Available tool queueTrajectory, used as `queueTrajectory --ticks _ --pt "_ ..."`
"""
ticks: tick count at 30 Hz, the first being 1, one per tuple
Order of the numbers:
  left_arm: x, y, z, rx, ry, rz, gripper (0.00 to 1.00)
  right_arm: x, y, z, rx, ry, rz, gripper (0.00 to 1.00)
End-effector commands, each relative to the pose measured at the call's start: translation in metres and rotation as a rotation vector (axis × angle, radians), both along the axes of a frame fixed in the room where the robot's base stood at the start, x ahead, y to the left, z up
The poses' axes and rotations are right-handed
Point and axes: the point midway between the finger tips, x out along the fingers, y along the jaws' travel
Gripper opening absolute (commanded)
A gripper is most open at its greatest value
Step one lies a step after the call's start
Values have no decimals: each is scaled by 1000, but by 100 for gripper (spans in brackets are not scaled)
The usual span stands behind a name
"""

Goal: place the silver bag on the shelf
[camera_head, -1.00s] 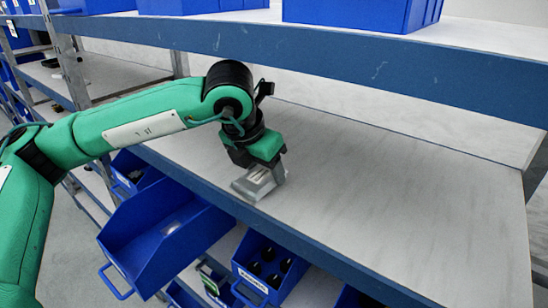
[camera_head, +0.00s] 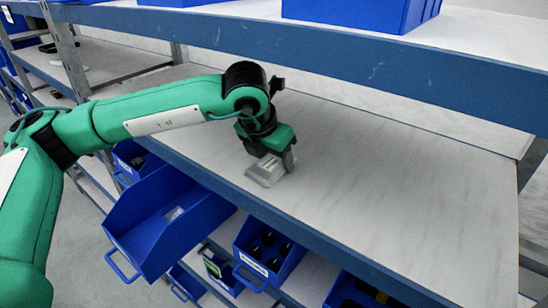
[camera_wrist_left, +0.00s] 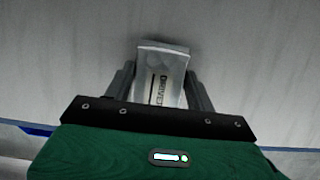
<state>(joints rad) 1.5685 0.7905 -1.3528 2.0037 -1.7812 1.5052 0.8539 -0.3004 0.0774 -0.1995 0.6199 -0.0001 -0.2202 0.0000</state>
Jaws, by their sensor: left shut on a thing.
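The silver bag (camera_head: 266,171) is a small grey packet with a pale label. It is at the shelf (camera_head: 400,200), a light board with a blue front edge, a little behind that edge. My left gripper (camera_head: 276,163) is shut on the bag from above. In the left wrist view the bag (camera_wrist_left: 160,75) sits between the two fingers of the gripper (camera_wrist_left: 160,88), with dark lettering on its face. I cannot tell whether the bag's underside touches the board. My right gripper is not in view.
The shelf surface right of the bag is bare. A blue upper shelf beam (camera_head: 330,58) runs above, with a blue bin (camera_head: 360,10) on that level. Below the shelf edge, an open blue bin (camera_head: 165,225) sticks out, beside a bin of dark bottles (camera_head: 265,255).

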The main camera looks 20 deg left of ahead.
Motion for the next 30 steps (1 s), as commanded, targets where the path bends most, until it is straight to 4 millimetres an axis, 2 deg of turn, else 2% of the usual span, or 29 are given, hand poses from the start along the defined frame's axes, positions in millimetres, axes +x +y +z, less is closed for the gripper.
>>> queueTrajectory --ticks 1,4,24,30 --pt "-1 0 -4 2 6 0 58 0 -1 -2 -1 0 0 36" --pt "-1 0 -3 4 7 0 77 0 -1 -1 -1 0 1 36" --pt "-1 1 -5 6 12 2 78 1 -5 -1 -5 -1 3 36" --pt "-2 1 3 6 13 2 78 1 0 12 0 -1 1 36"
